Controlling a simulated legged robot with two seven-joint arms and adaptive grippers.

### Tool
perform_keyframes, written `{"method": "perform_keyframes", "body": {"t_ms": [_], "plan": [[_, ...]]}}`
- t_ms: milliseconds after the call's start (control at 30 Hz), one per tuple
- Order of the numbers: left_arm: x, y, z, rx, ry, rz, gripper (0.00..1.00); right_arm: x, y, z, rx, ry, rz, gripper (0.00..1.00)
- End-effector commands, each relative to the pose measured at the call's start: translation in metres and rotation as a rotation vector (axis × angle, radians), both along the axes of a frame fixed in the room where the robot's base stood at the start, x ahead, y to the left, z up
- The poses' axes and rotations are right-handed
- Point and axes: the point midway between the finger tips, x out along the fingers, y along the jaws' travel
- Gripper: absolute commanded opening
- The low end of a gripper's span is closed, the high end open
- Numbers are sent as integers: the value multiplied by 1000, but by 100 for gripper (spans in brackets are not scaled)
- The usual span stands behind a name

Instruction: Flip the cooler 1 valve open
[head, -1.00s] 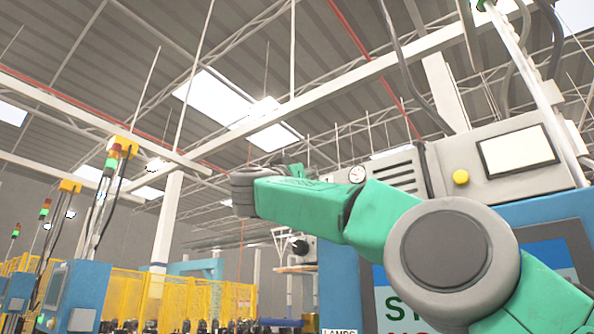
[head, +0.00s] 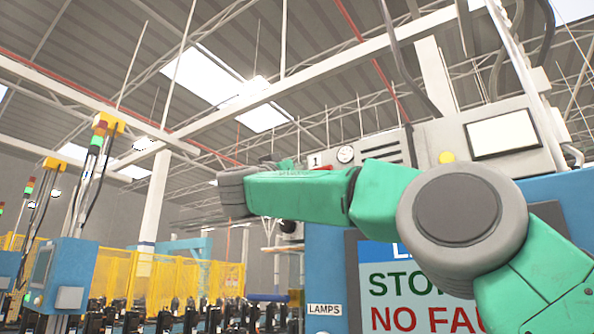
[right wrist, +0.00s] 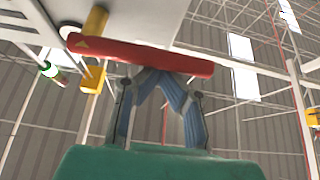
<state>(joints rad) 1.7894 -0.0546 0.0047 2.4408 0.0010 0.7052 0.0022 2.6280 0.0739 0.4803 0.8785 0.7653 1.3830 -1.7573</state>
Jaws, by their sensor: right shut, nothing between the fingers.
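A red valve handle (right wrist: 140,55) crosses the upper part of the right wrist view, under a pale panel. A small bit of red handle (head: 325,168) also shows in the head view, just above my green right arm, beside a label reading 1. My right gripper (right wrist: 162,76) is shut and empty. Its blue-grey fingers meet at the handle's lower edge. I cannot tell whether they touch it. In the head view the right fingers are mostly hidden behind my arm. My left gripper is not in view.
A blue cabinet (head: 331,262) with a "LAMPS" label and a large sign stands behind my right arm. Yellow fencing (head: 120,272) stands far left.

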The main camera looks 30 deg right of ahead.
Motion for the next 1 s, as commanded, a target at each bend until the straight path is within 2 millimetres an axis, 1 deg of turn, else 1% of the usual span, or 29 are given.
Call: {"method": "perform_keyframes", "body": {"t_ms": [267,367,567,700,1000], "plan": [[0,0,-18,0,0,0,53,7,1,-11,-46,109,1,0],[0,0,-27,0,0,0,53,10,1,-17,-47,113,0,0],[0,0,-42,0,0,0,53,6,0,-28,-48,115,0,0],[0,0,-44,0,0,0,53,-1,-1,-35,-48,116,-1,0],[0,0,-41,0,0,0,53,-12,-4,-49,-46,113,-2,0]]}}
